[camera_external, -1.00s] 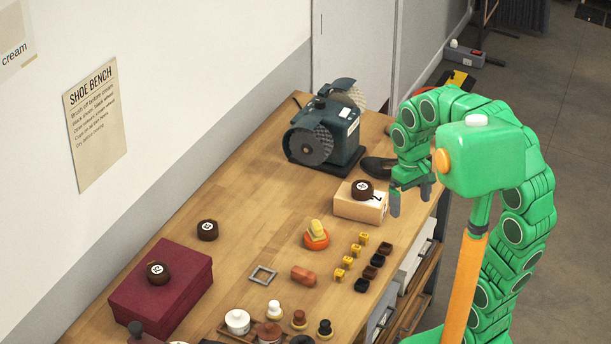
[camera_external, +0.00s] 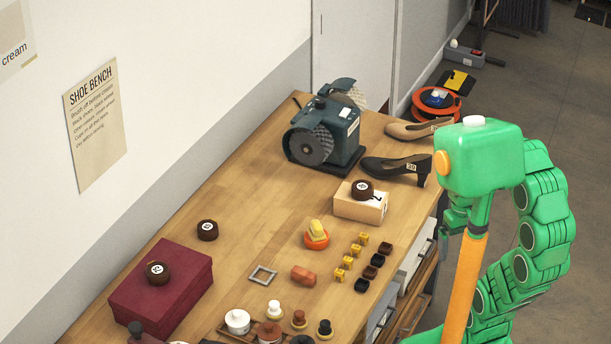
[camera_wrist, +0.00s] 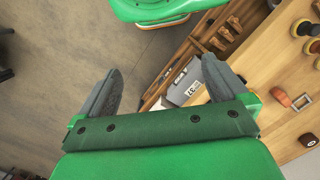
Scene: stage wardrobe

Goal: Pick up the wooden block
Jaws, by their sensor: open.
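A pale wooden block (camera_external: 354,208) shaped like a box stands on the bench, with a dark round tin (camera_external: 363,189) on top of it and a label on its right side. A smaller reddish-brown block (camera_external: 303,275) lies nearer the camera; it also shows at the right of the wrist view (camera_wrist: 280,96). I cannot tell for certain which is the task's block. My gripper (camera_wrist: 162,66) is open and empty, above the floor beside the bench's drawer side, apart from both blocks. In the external view it is mostly hidden behind my green body.

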